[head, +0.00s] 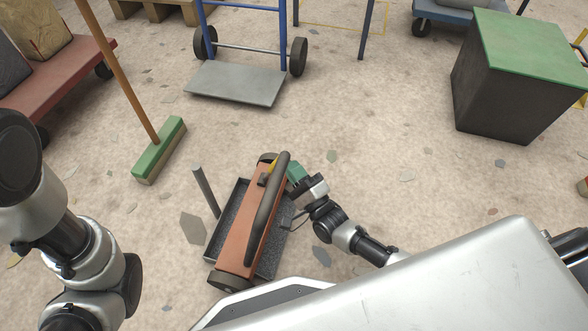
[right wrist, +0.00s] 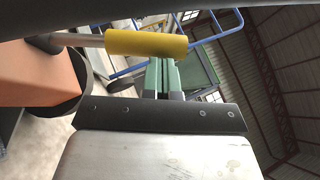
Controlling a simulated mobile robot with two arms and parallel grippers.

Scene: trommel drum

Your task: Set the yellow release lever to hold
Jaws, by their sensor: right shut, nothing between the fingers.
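The yellow release lever shows in the right wrist view as a yellow cylindrical grip (right wrist: 146,43) on a grey rod coming in from the left. In the head view only a small yellow part (head: 272,166) shows beside the black bar on the orange-brown machine (head: 238,232). My right gripper (head: 294,174) is at the machine's far right end. Its green fingers (right wrist: 162,62) are shut together and empty, with their tips right at the yellow grip; I cannot tell whether they touch it. My left arm is at the left of the head view; its gripper is out of view.
A green broom (head: 160,150) and a blue hand truck (head: 235,84) are farther off. A dark box with a green top (head: 520,45) stands at the upper right.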

